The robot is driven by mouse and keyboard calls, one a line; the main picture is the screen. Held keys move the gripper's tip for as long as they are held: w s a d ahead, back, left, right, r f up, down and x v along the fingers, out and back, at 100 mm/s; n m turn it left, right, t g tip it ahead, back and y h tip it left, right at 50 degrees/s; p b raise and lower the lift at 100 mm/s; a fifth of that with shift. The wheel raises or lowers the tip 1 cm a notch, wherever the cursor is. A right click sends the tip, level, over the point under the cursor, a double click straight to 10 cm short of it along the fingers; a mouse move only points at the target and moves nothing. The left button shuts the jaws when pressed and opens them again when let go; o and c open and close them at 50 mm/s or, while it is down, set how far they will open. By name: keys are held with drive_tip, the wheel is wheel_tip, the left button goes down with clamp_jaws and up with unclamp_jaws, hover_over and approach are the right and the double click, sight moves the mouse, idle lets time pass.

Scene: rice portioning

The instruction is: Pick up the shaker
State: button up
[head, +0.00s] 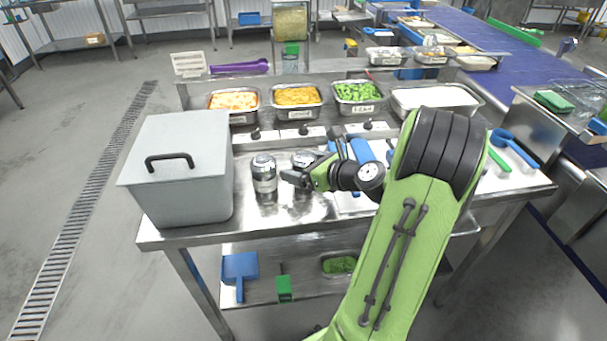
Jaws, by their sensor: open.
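A silver metal shaker (264,176) stands upright on the steel table, just right of the large grey box. A second similar metal container (304,159) stands to its right, partly hidden behind my gripper. My gripper (287,177) reaches in from the right, with its dark fingers pointing left. It is open, and its fingertips are close to the right side of the left shaker. I cannot tell whether they touch either container. Nothing is seen held in it.
A grey lidded box (185,195) fills the table's left end. Pans of food (297,96) line the back. Blue-handled utensils (360,151) lie right of my gripper. A blue scoop (240,268) and a green-handled tool (284,285) are on or by the lower shelf.

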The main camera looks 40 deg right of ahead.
drive_tip(key=c, duration=1.1)
drive_tip(key=shift+c, duration=0.2)
drive_tip(key=shift+r, duration=0.15)
